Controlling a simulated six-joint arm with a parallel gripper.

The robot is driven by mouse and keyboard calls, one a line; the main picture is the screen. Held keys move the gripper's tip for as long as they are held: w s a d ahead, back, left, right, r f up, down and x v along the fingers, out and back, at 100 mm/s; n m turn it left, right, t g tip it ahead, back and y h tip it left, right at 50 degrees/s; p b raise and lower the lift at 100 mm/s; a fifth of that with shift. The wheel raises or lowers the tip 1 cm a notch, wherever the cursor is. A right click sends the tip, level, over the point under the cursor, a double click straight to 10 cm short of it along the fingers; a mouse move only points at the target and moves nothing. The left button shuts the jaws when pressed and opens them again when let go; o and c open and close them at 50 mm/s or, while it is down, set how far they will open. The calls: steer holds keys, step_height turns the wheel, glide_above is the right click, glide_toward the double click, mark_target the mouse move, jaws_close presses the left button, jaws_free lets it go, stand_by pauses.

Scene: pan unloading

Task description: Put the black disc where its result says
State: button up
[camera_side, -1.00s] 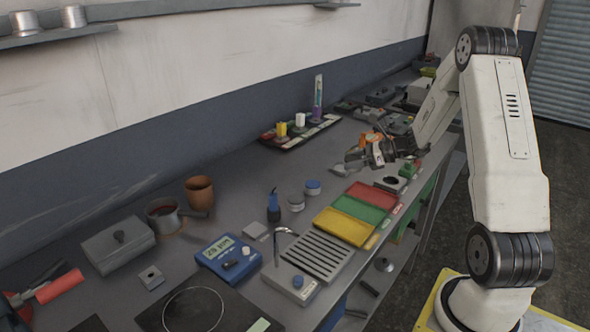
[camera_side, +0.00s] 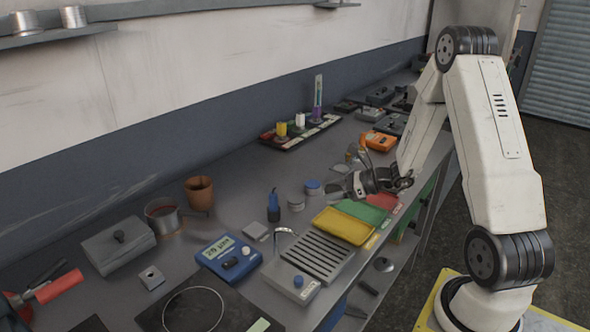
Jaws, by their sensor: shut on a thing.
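My gripper (camera_side: 352,187) is low over the back of the coloured trays, beside the red tray (camera_side: 385,203). Its jaws are closed; the black disc is too small and dark to make out clearly between them. The green tray (camera_side: 362,211) lies in the middle, partly under the fingers. The yellow tray (camera_side: 343,227) is nearest the camera and fully in view. Small labels sit along the trays' front edges. The red tray is partly hidden by my gripper.
A slotted grey rack (camera_side: 318,257) stands before the yellow tray. A blue meter (camera_side: 228,258) with a display is left of it. An orange multimeter (camera_side: 379,141) lies behind my gripper.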

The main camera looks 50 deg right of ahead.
mark_target(331, 221)
steer(key=shift+f, duration=1.9)
steer(key=shift+f, duration=1.75)
steer(key=shift+f, duration=0.15)
steer(key=o, duration=1.3)
steer(key=shift+s+d+r, duration=0.1)
steer(key=shift+r, duration=0.1)
steer(key=shift+v, duration=3.65)
